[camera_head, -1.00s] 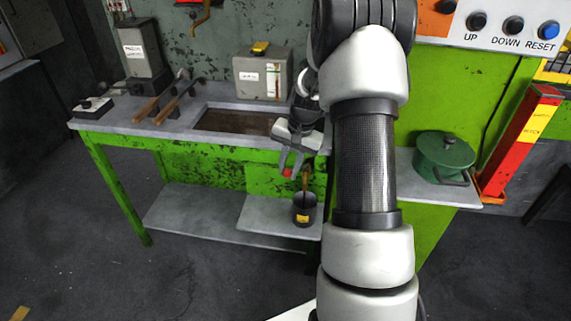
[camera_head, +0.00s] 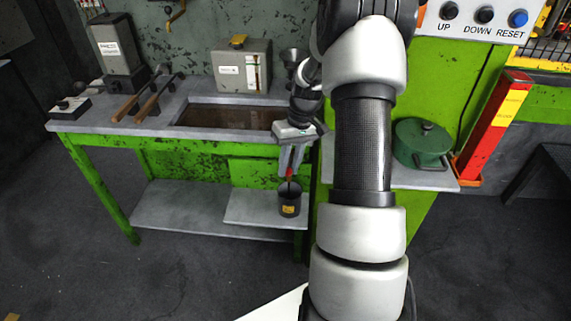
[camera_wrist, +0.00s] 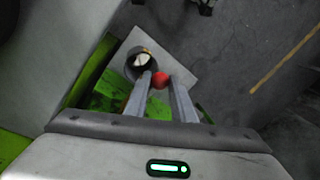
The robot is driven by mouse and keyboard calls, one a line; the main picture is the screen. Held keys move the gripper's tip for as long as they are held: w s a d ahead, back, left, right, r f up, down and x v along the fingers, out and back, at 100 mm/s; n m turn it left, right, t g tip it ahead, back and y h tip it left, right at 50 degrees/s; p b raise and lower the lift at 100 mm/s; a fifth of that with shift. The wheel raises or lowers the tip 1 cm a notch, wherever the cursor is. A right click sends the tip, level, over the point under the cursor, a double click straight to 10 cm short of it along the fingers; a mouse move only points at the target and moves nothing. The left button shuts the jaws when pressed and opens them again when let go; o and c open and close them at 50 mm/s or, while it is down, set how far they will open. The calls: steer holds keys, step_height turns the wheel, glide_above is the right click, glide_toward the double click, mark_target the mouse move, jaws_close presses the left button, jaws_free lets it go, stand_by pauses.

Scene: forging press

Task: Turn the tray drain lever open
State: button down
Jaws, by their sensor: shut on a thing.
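The tray drain lever shows as a red knob (camera_head: 289,172) under the front of the bench, just above a black bucket; its knob also shows in the wrist view (camera_wrist: 160,79). My gripper (camera_head: 291,168) points downward in front of the bench. Its fingers are shut on the red knob, which sits between the fingertips in the wrist view. Most of the lever's shaft is hidden by the fingers and the bucket. The tray (camera_head: 268,129) is a brown recess sunk in the grey bench top, behind and above my gripper.
The black bucket (camera_head: 290,201) with a yellow label stands on a low grey shelf (camera_head: 245,209). Long-handled tongs (camera_head: 150,104) and a grey box (camera_head: 228,72) are on the bench. A green pot (camera_head: 423,145) and red post (camera_head: 492,125) stand at right.

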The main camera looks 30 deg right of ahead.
steer(key=shift+s+d+n, duration=0.1)
steer(key=shift+n, duration=0.2)
steer(key=c, duration=1.8)
jaws_free()
steer(key=d+r+p, duration=0.2)
steer(key=d+r, duration=0.1)
steer(key=r, duration=1.4)
steer(key=shift+d+p, duration=0.2)
steer(key=shift+p, duration=0.2)
